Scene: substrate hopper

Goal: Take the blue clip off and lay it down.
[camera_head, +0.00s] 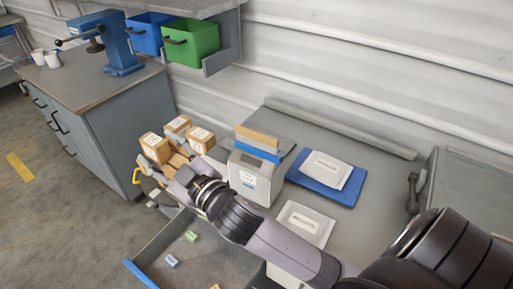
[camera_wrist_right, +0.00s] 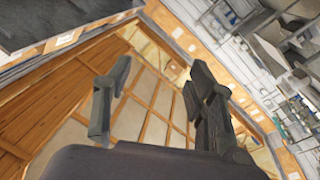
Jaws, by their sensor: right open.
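A blue clip (camera_head: 257,153) lies across the upper part of a pale grey bag or box-like container (camera_head: 250,182) with a white label, just below its tan top edge. It is at the middle of the bench in the head view. My right gripper (camera_head: 174,178) is left of the container, apart from the clip, beside some cardboard boxes. Its fingers are small and partly lost against the clutter there. In the right wrist view my right gripper (camera_wrist_right: 160,80) is open with nothing between its fingers. My left gripper is not in view.
Several cardboard boxes (camera_head: 176,126) crowd the gripper. A blue mat (camera_head: 328,190) with a white packet (camera_head: 327,168) lies right of the container; another packet (camera_head: 304,222) lies in front. An open drawer (camera_head: 205,265) holds small coloured pieces. The bench's back right is clear.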

